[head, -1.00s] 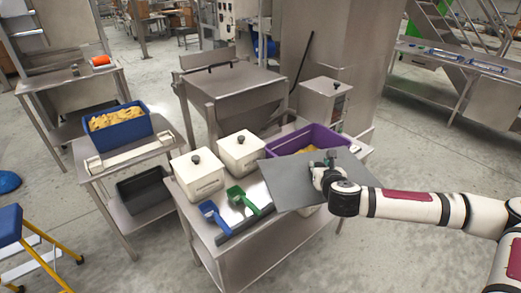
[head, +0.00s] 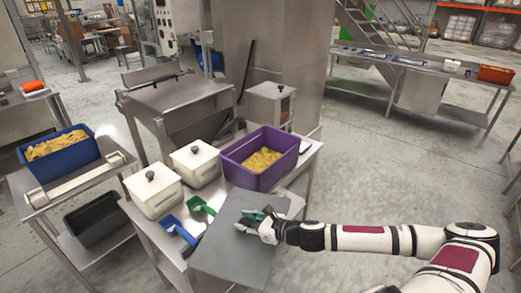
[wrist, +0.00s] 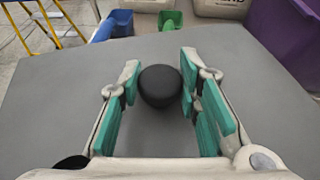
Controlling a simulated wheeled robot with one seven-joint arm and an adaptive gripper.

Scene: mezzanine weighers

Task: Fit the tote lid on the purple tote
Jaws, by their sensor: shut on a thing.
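The tote lid (head: 225,258) is a flat grey panel with a black knob (wrist: 160,86). My gripper (head: 258,220) is shut on that knob, green pads on either side of it. The lid appears held above the table's near end, in front of the tote and apart from its rim. The lid hides part of the table.
Two white lidded bins (head: 152,190) (head: 195,163) and a blue scoop (head: 178,229) and green scoop (head: 201,206) stand left of the lid. A blue tote (head: 60,165) sits on the left table. Open floor lies to the right.

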